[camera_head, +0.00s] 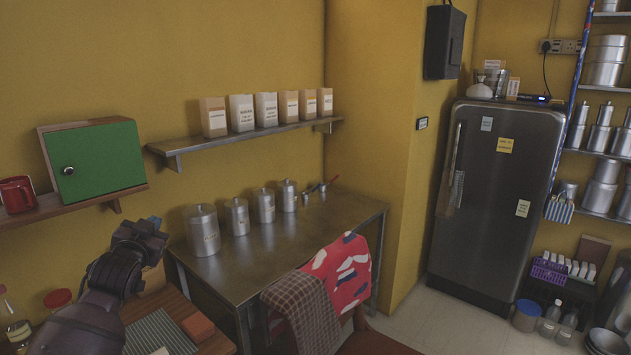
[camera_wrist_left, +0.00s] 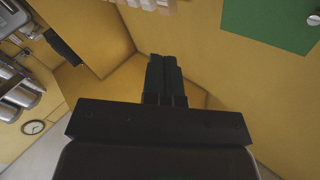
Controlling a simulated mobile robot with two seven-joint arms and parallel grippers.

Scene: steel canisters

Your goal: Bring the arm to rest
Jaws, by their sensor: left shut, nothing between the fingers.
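My left gripper (camera_head: 150,229) is raised at the left in the head view, in front of the yellow wall and below the green cabinet. In the left wrist view its two black fingers (camera_wrist_left: 164,75) are together with nothing between them. Several steel canisters (camera_head: 202,230) stand in a row on the steel table (camera_head: 300,240), to the right of the gripper and apart from it. My right gripper is in neither view.
A green-doored cabinet (camera_head: 95,157) sits on a wooden shelf beside a red mug (camera_head: 17,194). Paper packets (camera_head: 241,113) line a wall shelf. A chair draped with cloths (camera_head: 342,272) stands before the table. A wooden table (camera_head: 212,341) is at lower left. A fridge (camera_head: 495,200) stands right.

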